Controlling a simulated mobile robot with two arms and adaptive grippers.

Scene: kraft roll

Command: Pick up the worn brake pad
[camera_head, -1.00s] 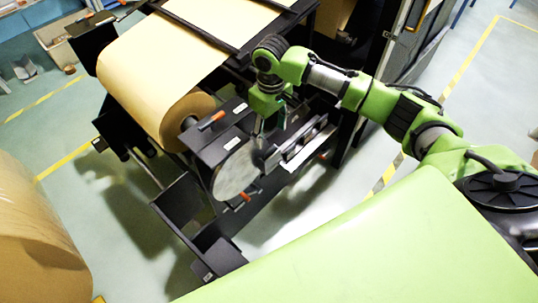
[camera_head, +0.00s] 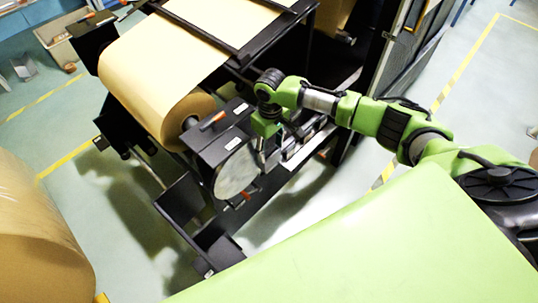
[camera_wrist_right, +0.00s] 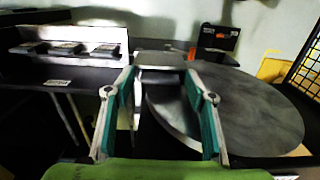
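A large round grey brake disc (camera_head: 237,172) stands on the front of the dark machine; it also fills the right of the wrist view (camera_wrist_right: 262,112). My right gripper (camera_head: 264,160) is down beside the disc's upper right edge. In the wrist view its two teal-padded fingers (camera_wrist_right: 160,78) are spread. A grey block (camera_wrist_right: 160,60) lies between and just beyond the fingertips, next to the disc's edge. I cannot tell whether this block is the worn brake pad or part of its holder, nor whether the fingers touch it. My left gripper is not in view.
A light tray (camera_wrist_right: 118,40) with several dark pads sits left of the fingers in the wrist view. A kraft paper roll (camera_head: 185,112) hangs behind the disc. Black open boxes (camera_head: 213,247) stick out below. A green surface (camera_head: 380,250) covers the foreground.

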